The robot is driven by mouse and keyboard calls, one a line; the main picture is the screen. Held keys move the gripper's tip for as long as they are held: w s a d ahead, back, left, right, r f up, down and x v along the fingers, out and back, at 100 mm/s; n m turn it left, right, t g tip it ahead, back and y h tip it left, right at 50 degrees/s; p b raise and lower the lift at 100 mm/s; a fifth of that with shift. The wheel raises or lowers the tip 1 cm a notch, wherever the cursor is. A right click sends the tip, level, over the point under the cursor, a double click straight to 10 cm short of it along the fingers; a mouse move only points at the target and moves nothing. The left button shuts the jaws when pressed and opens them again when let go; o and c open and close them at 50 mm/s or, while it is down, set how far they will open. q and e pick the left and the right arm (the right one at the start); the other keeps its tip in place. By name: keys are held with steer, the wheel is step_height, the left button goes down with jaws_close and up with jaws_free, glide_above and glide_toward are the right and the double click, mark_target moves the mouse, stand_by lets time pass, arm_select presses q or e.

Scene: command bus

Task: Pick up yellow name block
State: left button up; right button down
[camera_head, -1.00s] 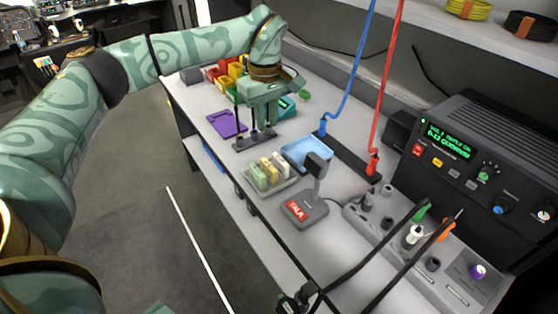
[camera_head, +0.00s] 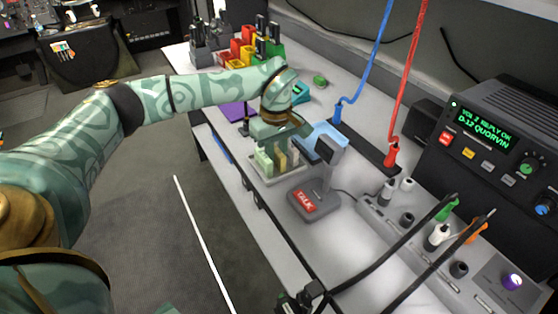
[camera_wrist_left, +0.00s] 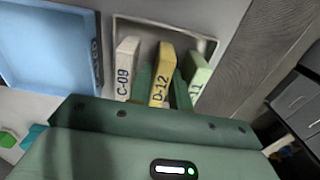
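The yellow name block, marked D-12 (camera_wrist_left: 162,80), stands in a grey tray (camera_wrist_left: 205,40) in the left wrist view. It is between a cream block marked C-09 (camera_wrist_left: 126,70) and a pale green block (camera_wrist_left: 198,78) whose label is partly hidden. My left gripper (camera_wrist_left: 162,88) has its green fingers on either side of the yellow block, with what look like narrow gaps. My right gripper is not in view.
A light blue tray (camera_head: 331,130) lies just behind the block tray. A microphone stand with a red TALK label (camera_head: 305,201) is close on the right. A console (camera_head: 500,150) shows "D-12 QUORVIN". Blue and red cables (camera_head: 371,60) hang behind.

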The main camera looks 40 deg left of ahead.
arm_select(q)
steer(key=shift+f, duration=0.4)
steer(key=shift+r, duration=0.2)
steer(key=shift+c, duration=0.3)
jaws_close()
